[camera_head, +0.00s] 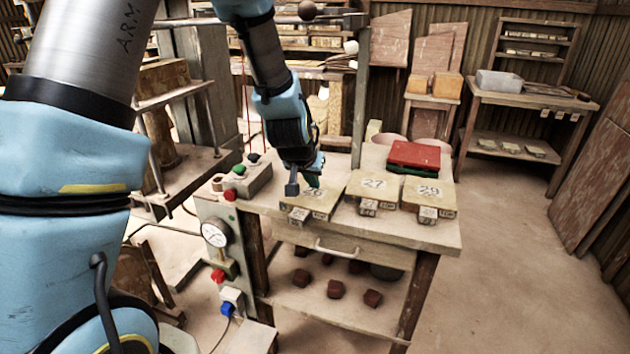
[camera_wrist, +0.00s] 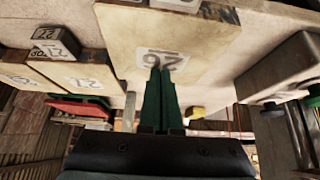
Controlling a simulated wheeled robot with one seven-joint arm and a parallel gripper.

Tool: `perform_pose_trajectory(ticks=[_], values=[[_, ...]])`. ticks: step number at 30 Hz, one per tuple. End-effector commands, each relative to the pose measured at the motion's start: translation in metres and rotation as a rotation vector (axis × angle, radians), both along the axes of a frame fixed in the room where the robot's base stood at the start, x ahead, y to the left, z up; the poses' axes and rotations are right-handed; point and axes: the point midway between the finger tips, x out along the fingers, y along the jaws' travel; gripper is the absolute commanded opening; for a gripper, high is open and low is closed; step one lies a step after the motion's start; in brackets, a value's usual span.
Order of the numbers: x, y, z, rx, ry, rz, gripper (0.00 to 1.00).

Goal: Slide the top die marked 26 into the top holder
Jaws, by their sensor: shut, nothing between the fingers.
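The die marked 26 (camera_head: 322,206) is a flat pale slab on the workbench, left of two like slabs. In the wrist view the die marked 26 (camera_wrist: 205,38) fills the upper middle, its number upside down. My gripper (camera_head: 314,184) is over this die at its back part. In the wrist view its green fingers (camera_wrist: 160,75) are together and empty, with their tips at the printed number. I cannot tell whether they touch the surface. The press (camera_head: 190,110) stands at the left, partly hidden by my arm. I cannot make out its top holder.
Dies marked 27 (camera_head: 373,190) and 29 (camera_head: 430,196) lie to the right. A red block (camera_head: 413,155) sits behind them. A button box (camera_head: 248,177) and a gauge (camera_head: 216,233) are at the bench's left. The floor at the right is clear.

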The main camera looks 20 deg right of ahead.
Motion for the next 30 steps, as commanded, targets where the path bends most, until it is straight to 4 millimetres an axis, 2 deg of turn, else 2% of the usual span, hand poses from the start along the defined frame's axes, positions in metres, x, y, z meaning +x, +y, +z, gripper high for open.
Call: perform_pose_trajectory(ticks=[12,18,26,29,30], values=[[-0.064,0.058,0.000,-0.005,-0.005,0.000,0.00],[-0.082,0.075,0.002,-0.005,-0.005,-0.001,0.00],[-0.084,0.084,0.003,-0.002,0.001,0.012,0.00],[-0.074,0.107,0.004,0.020,0.033,0.066,0.00],[-0.069,0.123,0.005,0.032,0.054,0.104,0.00]])
